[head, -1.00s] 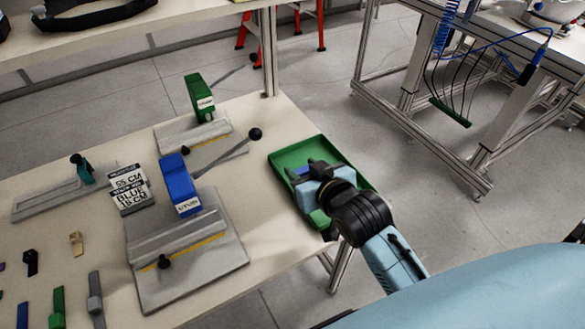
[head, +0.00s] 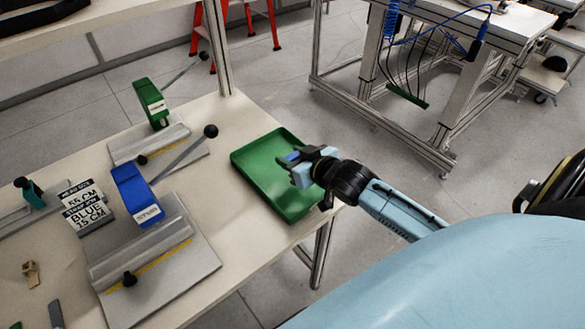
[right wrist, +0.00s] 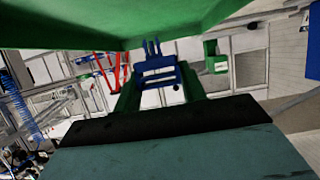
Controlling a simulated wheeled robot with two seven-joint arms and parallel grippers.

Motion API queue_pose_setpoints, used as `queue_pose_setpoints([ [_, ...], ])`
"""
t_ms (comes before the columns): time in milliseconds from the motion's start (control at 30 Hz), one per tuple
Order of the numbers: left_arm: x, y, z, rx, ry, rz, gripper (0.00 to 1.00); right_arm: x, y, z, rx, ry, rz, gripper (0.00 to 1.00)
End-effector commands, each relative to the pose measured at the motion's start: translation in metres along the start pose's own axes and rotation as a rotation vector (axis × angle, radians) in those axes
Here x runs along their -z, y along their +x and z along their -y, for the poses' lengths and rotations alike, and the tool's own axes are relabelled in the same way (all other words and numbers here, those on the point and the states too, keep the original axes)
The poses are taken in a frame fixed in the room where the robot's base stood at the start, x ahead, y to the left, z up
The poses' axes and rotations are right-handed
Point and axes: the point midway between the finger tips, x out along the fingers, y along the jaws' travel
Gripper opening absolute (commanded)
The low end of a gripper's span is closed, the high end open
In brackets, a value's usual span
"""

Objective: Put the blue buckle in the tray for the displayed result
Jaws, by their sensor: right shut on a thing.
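The green tray (head: 292,205) lies at the right edge of the table and looks empty where it shows. My right gripper (head: 299,160) is over the tray's right edge, shut on the blue buckle (head: 293,156). I cannot tell the exact height above the tray. My left gripper is not in view.
A blue-headed fixture (head: 134,193) with a lever stands left of the tray, and a green-headed one (head: 151,101) stands behind it. A teal-headed fixture (head: 28,192) is at the far left. A tan buckle (head: 31,272) lies near the front left.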

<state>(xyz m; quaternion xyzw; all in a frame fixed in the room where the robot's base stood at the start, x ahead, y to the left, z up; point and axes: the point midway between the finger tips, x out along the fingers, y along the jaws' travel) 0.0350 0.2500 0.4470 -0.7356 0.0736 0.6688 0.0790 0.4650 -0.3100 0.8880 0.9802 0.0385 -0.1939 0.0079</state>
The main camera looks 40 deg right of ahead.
Motion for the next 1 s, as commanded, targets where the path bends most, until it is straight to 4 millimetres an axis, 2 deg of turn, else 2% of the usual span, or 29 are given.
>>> queue_pose_setpoints([
  [233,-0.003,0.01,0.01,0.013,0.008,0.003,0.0,-0.032,0.013,0.001,0.0,0.002,0.003,0.16],
  [400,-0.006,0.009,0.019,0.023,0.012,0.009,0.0,-0.032,0.013,0.0,0.0,0.0,0.002,0.16],
  [567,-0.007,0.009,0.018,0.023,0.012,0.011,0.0,-0.034,0.013,0.0,0.0,0.0,0.002,0.16],
  [600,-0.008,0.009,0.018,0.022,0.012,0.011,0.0,-0.034,0.014,0.0,0.0,0.0,0.002,0.42],
  [733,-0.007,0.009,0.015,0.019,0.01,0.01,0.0,-0.034,0.013,0.0,0.0,0.0,0.002,0.59],
  [767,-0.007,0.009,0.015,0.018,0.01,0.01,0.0,-0.034,0.013,0.0,0.0,0.0,0.002,0.63],
  [1000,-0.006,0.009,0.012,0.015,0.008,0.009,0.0,-0.034,0.013,0.0,0.0,0.0,0.002,0.63],
])
